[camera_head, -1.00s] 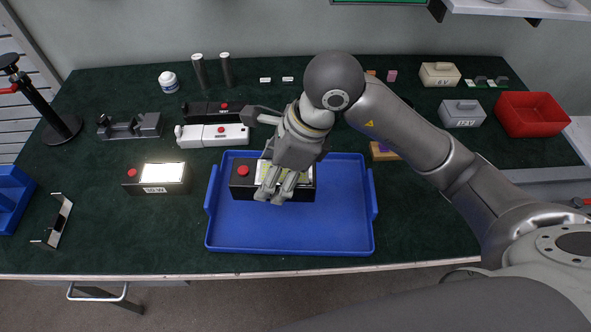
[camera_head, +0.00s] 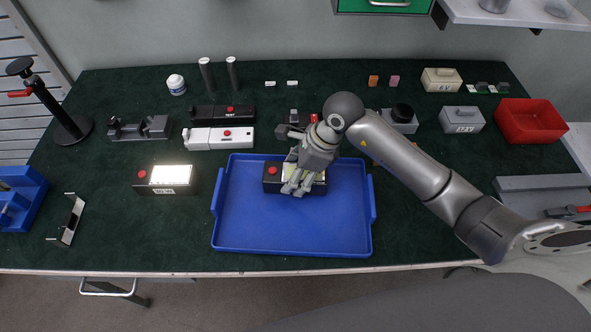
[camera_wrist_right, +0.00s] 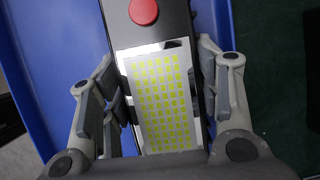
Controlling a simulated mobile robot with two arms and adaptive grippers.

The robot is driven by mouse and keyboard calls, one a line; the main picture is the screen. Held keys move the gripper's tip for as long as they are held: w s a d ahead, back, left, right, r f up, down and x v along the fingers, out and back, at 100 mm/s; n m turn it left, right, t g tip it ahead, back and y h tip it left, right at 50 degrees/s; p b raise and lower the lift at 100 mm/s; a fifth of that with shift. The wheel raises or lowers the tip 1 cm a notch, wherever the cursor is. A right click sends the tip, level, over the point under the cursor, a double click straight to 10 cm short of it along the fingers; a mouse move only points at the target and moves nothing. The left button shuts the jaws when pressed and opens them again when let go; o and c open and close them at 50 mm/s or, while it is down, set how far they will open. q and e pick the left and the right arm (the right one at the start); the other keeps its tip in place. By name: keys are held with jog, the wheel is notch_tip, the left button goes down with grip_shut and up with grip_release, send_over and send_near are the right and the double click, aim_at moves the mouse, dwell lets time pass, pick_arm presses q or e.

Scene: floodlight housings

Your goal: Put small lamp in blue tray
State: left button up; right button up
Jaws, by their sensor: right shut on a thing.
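The small lamp (camera_head: 271,185) is a black housing with a red button and a panel of yellow LEDs. It is in the upper right part of the blue tray (camera_head: 290,235); whether it touches the tray floor I cannot tell. My right gripper (camera_head: 295,186) is over it, shut on its sides. In the right wrist view the lamp (camera_wrist_right: 158,95) lies between the grey fingers, its red button beyond them. My left gripper is not in view.
A similar lit lamp (camera_head: 168,180) stands left of the tray. White (camera_head: 218,138) and black (camera_head: 222,113) housings lie behind the tray. A red bin (camera_head: 530,120) is at the far right, a blue bin (camera_head: 22,205) at the left. The tray's front half is empty.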

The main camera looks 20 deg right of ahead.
jog(key=o, duration=0.9)
jog(key=shift+f, duration=0.2)
jog(key=o, duration=0.4)
jog(key=shift+r, duration=0.1)
jog(key=shift+r, duration=0.2)
jog(key=b+v, duration=0.1)
jog(key=v, duration=0.9)
jog(key=shift+d+r+b, duration=0.15)
jog(key=shift+r+b, duration=0.15)
jog(key=shift+b, duration=0.1)
jog(key=shift+s+d+r, duration=0.1)
jog(key=shift+d+r, duration=0.1)
jog(key=shift+r, duration=0.4)
